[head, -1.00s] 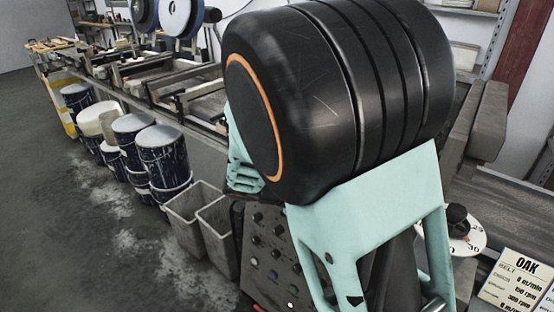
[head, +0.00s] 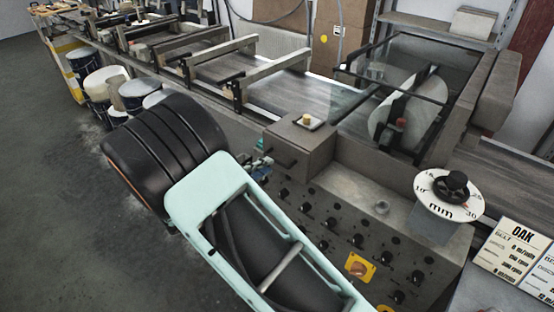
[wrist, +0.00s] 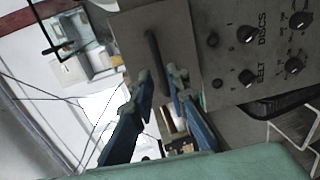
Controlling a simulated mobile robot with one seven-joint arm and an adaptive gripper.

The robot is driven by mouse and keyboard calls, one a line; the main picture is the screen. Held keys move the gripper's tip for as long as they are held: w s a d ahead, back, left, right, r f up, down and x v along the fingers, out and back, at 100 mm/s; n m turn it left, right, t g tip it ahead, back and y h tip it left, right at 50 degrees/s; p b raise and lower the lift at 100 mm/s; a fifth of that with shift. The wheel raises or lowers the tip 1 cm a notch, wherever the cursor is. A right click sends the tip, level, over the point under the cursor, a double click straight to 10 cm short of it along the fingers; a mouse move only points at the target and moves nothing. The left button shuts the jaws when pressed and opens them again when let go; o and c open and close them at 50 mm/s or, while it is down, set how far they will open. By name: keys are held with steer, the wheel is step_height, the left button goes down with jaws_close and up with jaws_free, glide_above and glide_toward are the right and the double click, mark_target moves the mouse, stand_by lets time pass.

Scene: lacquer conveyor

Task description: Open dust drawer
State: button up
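The dust drawer appears to be the grey box front (head: 288,142) with a dark bar handle on the left of the control panel in the head view. In the wrist view its grey front (wrist: 178,30) and black handle (wrist: 152,48) show at upper centre. My gripper (wrist: 160,82) is open, its two blue fingers apart and pointing toward the handle. The handle's lower end lies between the fingertips in the picture; I cannot tell whether they touch it. In the head view only a small part of my gripper (head: 262,164) shows beside the box, the rest hidden by my arm.
The control panel (head: 345,215) with several knobs is right of the box. A small yellow block (head: 306,119) sits on top of it. A round mm dial (head: 447,192) and an OAK card (head: 515,255) are at right. Buckets (head: 105,85) stand on the floor at left.

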mark_target(276, 160)
steer(key=x, duration=0.5)
steer(key=shift+w+d+p, duration=0.25)
steer(key=shift+p, duration=0.1)
jaws_close()
steer(key=shift+s+a, duration=0.1)
steer(key=f+b+v, duration=0.1)
steer(key=b+v, duration=0.1)
steer(key=v, duration=0.4)
steer(key=f+b+v, duration=0.1)
steer(key=b+v, duration=0.2)
steer(key=v, duration=0.2)
steer(key=shift+s+a+f, duration=0.2)
steer(key=shift+s+a, duration=0.15)
steer(key=shift+s, duration=0.2)
